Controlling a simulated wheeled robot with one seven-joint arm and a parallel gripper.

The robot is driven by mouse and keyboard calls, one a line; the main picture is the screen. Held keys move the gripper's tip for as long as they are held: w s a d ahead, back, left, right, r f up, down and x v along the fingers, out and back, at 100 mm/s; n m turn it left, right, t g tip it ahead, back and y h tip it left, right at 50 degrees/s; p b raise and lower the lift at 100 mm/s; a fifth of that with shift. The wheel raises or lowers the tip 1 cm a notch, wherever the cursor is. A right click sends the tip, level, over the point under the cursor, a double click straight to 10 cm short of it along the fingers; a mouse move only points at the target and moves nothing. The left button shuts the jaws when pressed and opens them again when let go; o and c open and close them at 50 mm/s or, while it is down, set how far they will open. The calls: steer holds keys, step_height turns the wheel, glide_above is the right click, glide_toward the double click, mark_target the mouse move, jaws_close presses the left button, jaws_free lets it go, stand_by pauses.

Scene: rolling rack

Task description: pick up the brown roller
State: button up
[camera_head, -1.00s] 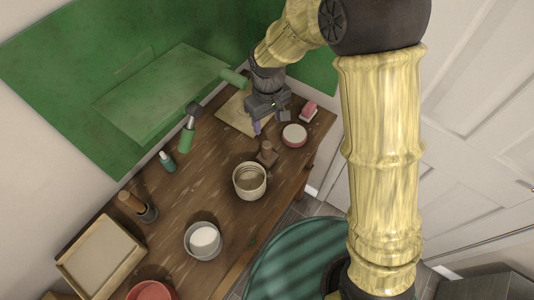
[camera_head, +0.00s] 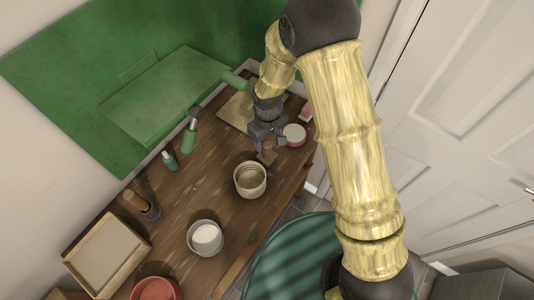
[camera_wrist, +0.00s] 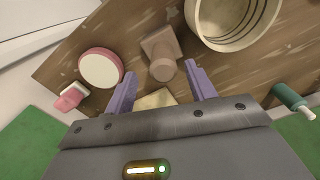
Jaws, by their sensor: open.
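The brown roller (camera_head: 268,154) appears to be the small brown piece near the right end of the wooden table. In the wrist view the brown roller (camera_wrist: 161,48) shows a squarish block with a round cylinder end toward me. My gripper (camera_head: 262,143) is open just above and behind it. In the wrist view my gripper (camera_wrist: 160,74) has its two purple fingers apart, with the round end lying between and slightly beyond the tips. I see no contact with the fingers.
A cream ribbed bowl (camera_head: 250,180) stands close beside the brown piece. A round pink-rimmed tin (camera_head: 294,135) and a pink block (camera_head: 306,112) lie on its other side. A green-handled tool (camera_head: 189,140), a teal bottle (camera_head: 170,161) and a grey bowl (camera_head: 205,238) stand farther left.

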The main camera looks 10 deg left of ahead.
mark_target(267, 152)
steer(key=shift+f, duration=0.1)
steer(key=f+p, duration=0.1)
steer(key=f, duration=0.1)
steer(key=f+p, duration=0.1)
steer(key=f, duration=0.1)
steer(key=shift+s+p, duration=0.25)
steer(key=shift+p, duration=0.05)
steer(key=shift+a+f, duration=0.1)
steer(key=shift+f, duration=0.4)
steer(key=c, duration=1)
